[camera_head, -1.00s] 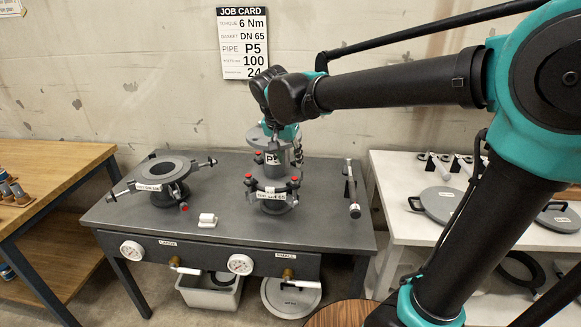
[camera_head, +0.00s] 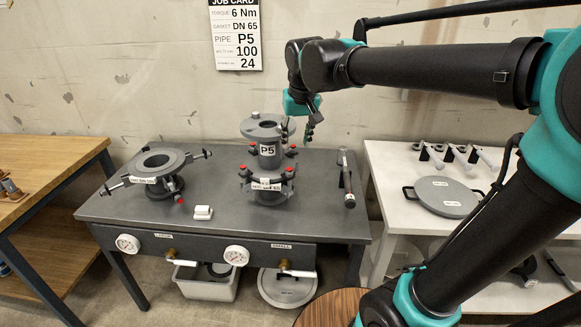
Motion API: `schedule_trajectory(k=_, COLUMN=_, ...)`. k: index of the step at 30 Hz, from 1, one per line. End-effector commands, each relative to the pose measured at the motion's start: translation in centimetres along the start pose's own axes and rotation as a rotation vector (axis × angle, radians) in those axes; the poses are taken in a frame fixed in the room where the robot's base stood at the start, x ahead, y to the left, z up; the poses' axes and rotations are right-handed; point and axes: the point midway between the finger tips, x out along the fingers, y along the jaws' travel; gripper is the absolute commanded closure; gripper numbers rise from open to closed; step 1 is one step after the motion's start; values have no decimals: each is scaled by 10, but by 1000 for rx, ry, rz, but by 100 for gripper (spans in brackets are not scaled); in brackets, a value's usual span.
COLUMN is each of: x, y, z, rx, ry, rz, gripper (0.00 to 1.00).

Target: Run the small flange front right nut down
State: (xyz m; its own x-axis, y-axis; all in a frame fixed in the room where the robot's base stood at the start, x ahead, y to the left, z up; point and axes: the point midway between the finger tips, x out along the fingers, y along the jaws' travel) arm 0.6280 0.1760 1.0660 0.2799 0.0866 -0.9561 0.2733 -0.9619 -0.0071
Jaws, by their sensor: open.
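The small flange (camera_head: 266,186) stands on the right half of the grey bench, with the grey pipe piece marked P5 (camera_head: 267,150) upright on it. Several red-tipped bolts ring the flange; a red tip (camera_head: 289,170) shows at its front right. The nut itself is too small to make out. My gripper (camera_head: 309,134) is open and empty, pointing down just right of the pipe's top and above the flange's right side. It looks apart from the flange, though the depth between them is hard to tell.
The large flange (camera_head: 158,172) stands on the left of the bench (camera_head: 215,221). A torque wrench (camera_head: 347,184) rests at the right. A white table (camera_head: 398,190) with a round grey lid (camera_head: 446,196) stands further right.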

Motion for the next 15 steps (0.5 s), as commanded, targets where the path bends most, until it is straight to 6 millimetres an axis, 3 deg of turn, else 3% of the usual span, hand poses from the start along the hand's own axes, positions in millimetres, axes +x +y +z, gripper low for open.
schedule_trajectory(k=7, x=-22, y=21, z=1, rx=-308, ry=54, rz=-115, gripper=59)
schedule_trajectory(k=15, x=-27, y=26, z=0, rx=-433, ry=93, rz=-149, gripper=59)
